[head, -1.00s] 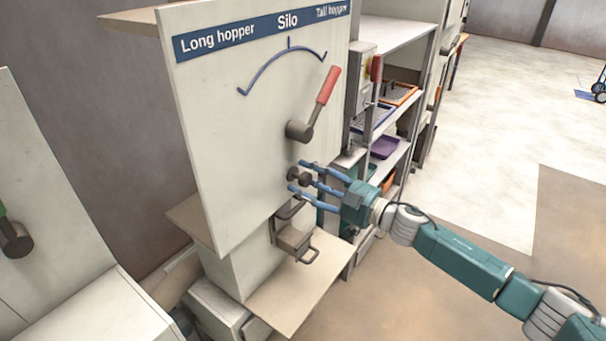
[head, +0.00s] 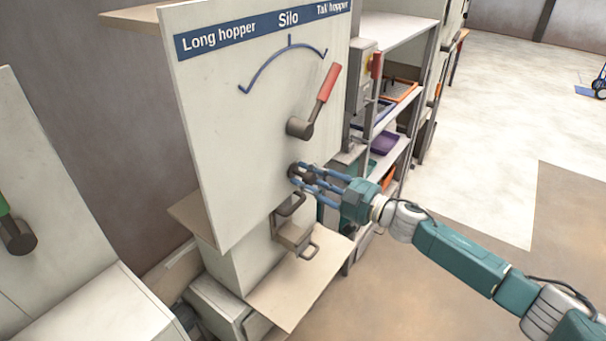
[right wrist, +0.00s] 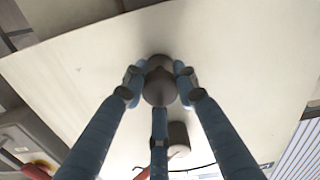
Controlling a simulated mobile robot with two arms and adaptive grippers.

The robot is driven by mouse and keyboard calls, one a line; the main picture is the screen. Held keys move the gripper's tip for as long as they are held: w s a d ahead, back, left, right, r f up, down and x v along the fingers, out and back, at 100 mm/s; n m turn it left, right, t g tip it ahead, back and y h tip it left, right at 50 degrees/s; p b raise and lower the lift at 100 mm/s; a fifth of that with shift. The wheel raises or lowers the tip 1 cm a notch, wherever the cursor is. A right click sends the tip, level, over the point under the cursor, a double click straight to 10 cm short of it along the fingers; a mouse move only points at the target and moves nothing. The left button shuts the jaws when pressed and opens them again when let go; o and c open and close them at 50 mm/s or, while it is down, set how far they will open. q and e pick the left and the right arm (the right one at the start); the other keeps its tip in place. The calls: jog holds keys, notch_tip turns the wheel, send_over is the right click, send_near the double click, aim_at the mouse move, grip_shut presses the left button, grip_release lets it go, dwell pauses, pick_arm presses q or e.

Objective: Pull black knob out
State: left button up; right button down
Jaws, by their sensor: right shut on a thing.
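The black knob (head: 307,177) sticks out of the pale machine panel (head: 245,130), below the red-handled lever (head: 326,88). My right gripper (head: 304,176) is shut on the knob, with its blue fingers around it. In the right wrist view, the round dark knob (right wrist: 159,88) sits between the fingertips of my right gripper (right wrist: 160,84), two above and one below. The fingers partly cover the knob in the head view. How far the knob stands out from the panel is hard to tell. My left gripper is not in view.
Below the knob, a metal clamp with a handle (head: 291,232) sits above a beige shelf (head: 300,285). A shelving rack (head: 395,125) with trays stands close behind the panel's right edge. Open floor (head: 500,130) lies at the right.

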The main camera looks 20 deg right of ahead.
jog(key=shift+s+d, duration=0.4)
jog(key=shift+s, duration=0.15)
jog(key=shift+f, duration=0.1)
jog(key=c, duration=1.4)
grip_release()
jog(key=shift+c, duration=0.2)
jog(key=shift+o, duration=0.7)
jog(key=v, duration=1.2)
jog(key=shift+s, duration=0.15)
jog(key=shift+d, duration=0.15)
